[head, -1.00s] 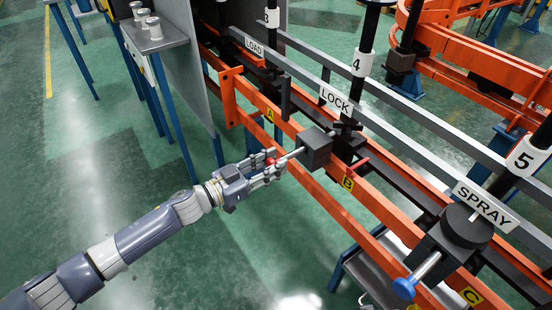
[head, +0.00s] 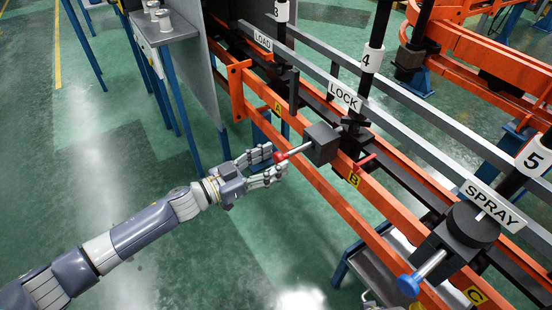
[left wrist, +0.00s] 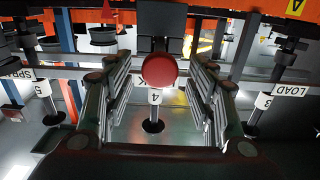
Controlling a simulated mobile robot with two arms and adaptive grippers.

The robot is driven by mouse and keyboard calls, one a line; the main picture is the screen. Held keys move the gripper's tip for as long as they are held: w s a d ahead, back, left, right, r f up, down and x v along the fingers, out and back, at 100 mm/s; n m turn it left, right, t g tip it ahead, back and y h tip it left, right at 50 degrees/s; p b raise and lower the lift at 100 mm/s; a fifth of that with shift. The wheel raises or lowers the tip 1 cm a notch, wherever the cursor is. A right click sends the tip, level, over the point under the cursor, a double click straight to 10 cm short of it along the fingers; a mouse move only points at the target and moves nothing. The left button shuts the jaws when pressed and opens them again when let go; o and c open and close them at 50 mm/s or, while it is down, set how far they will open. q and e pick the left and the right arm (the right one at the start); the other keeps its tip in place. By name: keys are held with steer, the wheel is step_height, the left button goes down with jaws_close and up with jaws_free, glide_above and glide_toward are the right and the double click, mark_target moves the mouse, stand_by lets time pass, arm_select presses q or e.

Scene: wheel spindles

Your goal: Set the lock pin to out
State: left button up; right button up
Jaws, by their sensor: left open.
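The lock pin is a grey rod (head: 299,150) with a red knob (head: 281,157), standing out from a dark block (head: 322,143) under the LOCK sign (head: 344,96). A length of bare rod shows between knob and block. My left gripper (head: 277,161) is open, with the knob at the level of its fingertips. In the left wrist view, the red knob (left wrist: 160,71) is seen end-on between the spread fingers of the gripper (left wrist: 148,72), with gaps on both sides. The knob hides the rod there. My right gripper is not in view.
A SPRAY station with a blue knob (head: 408,286) stands at lower right. Orange rails (head: 325,190) run diagonally behind the pin. A grey panel (head: 205,70) and a grey table (head: 175,28) stand at upper left. Green floor (head: 120,160) around my arm is clear.

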arm_select(q)
steer(key=v, duration=1)
